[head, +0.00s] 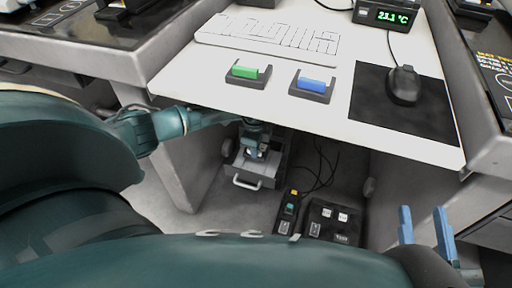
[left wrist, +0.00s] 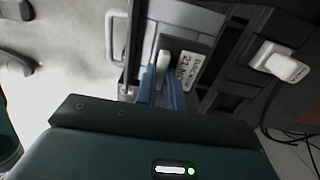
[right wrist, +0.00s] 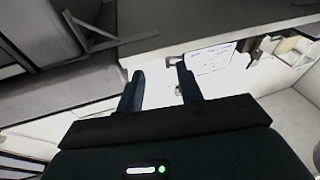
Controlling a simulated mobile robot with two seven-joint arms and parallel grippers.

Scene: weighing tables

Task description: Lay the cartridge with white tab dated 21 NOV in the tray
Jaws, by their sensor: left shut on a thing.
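The cartridge (left wrist: 192,70) carries a label that reads like "BACKUP 21 NOV", with a white tab (left wrist: 162,58) in the left wrist view. My left gripper (left wrist: 164,88) is shut on that tab. In the head view my left gripper (head: 255,148) is below the white table, over a grey box with a front handle (head: 252,181). The cartridge appears to be inside or just over this box; I cannot tell if it rests. I cannot tell which container is the tray. My right gripper (head: 425,232) is open and empty at the lower right; its fingers also show apart in the right wrist view (right wrist: 160,85).
Another white tab (left wrist: 284,64) shows beside the box. A dark case with white tabs (head: 334,222) and a power strip (head: 288,212) with cables lie on the floor.

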